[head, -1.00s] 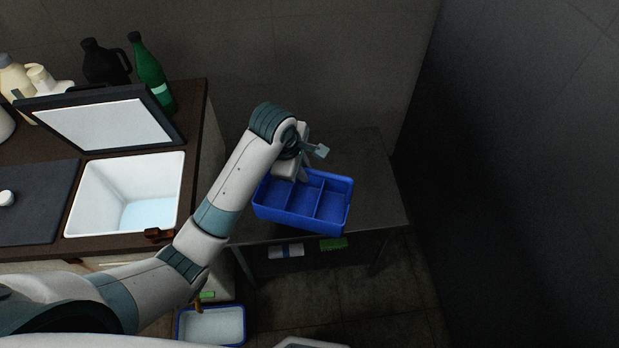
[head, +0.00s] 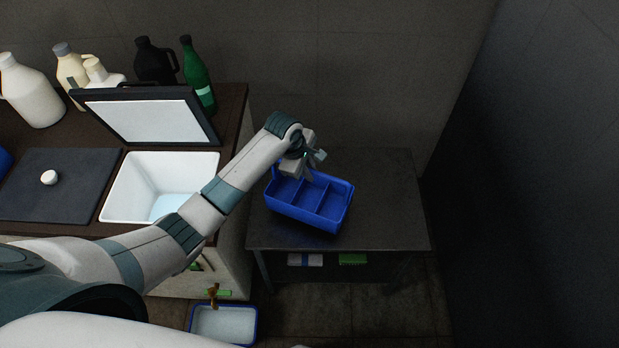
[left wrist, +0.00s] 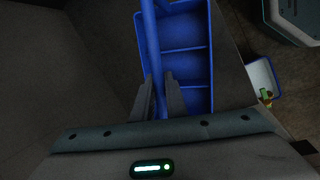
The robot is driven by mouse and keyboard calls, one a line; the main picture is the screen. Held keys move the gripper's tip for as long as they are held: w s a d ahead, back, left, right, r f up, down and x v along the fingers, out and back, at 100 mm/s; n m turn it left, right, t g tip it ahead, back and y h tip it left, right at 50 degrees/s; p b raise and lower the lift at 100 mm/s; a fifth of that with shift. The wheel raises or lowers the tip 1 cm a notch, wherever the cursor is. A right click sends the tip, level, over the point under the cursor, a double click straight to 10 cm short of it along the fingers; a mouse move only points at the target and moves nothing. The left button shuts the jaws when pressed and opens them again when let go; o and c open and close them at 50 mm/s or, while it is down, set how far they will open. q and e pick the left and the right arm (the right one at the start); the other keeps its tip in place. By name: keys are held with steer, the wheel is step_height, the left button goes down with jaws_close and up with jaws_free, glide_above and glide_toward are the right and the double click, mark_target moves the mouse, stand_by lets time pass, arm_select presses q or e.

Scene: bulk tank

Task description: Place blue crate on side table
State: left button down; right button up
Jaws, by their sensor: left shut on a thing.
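The blue crate (head: 312,202) is an open box with several compartments. In the head view it is over the dark side table (head: 385,225), near its left half and slightly turned. I cannot tell whether its base touches the tabletop. My right gripper is not in view.
Left of the table stands a counter with a white basin (head: 160,185), its raised lid (head: 150,116), a green bottle (head: 197,80) and jugs. A blue-rimmed tray (head: 224,325) is on the floor. The table's right side is bare; a dark wall rises beyond it.

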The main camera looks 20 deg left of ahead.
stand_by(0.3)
arm_select(q)
steer(key=shift+f, duration=0.2)
step_height(320, 180, down, 4)
steer(key=shift+r+p, duration=0.2)
steer(key=shift+p, duration=0.4)
steer(key=c, duration=1.8)
jaws_free()
steer(key=shift+f, duration=0.1)
steer(key=shift+o, duration=0.2)
